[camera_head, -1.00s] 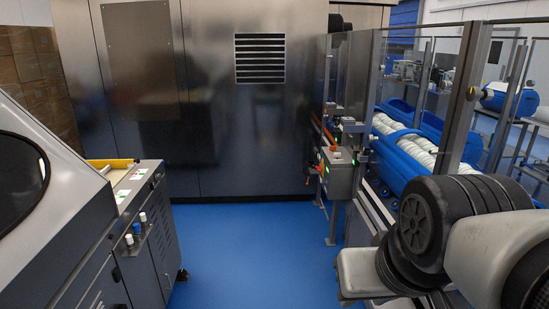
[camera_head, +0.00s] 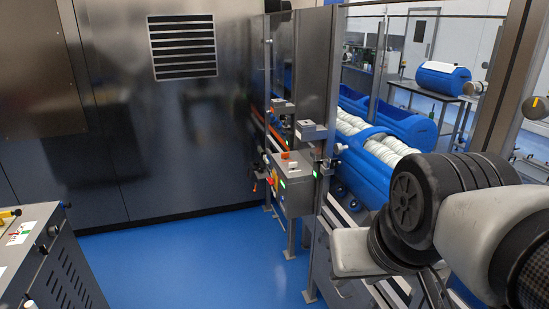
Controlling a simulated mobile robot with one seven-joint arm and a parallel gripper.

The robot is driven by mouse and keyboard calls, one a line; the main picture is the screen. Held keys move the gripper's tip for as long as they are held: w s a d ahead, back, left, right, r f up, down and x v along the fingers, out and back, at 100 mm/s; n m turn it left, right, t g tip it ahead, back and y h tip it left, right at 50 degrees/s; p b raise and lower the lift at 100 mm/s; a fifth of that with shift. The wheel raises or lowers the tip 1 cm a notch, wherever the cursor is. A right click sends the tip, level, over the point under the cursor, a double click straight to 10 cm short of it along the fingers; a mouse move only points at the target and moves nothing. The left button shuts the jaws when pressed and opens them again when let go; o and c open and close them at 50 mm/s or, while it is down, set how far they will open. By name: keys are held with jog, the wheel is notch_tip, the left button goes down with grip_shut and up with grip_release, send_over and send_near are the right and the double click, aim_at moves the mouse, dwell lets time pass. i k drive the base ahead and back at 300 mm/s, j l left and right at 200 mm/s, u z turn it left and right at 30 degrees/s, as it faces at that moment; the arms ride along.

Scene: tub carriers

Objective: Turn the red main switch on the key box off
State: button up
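The key box (camera_head: 294,192) is a grey metal box on the end of the steel-framed line, right of centre. Its left side carries small controls, among them a red and yellow one (camera_head: 274,179) that looks like the main switch. It is too small for me to tell its position. Small green lights or buttons and an orange-red part show near it. My arm (camera_head: 440,215) fills the lower right, with black ringed joints and pale links. My gripper's fingers are not in view, and nothing shows touching the box.
Blue floor (camera_head: 190,265) lies clear in front of the box. A large steel cabinet (camera_head: 150,140) stands behind it on the left. A grey machine (camera_head: 50,265) is at the lower left. Blue tubs (camera_head: 365,175) with white rolls lie behind clear panels on the right.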

aim_at(271, 181)
jog(key=i+j+u, duration=0.1)
jog(key=i+u, duration=0.45)
jog(key=i, duration=1.55)
jog(key=i+j+z, duration=0.1)
jog(key=i, duration=0.45)
jog(key=i+j+z, duration=0.1)
jog(key=i, duration=0.4)
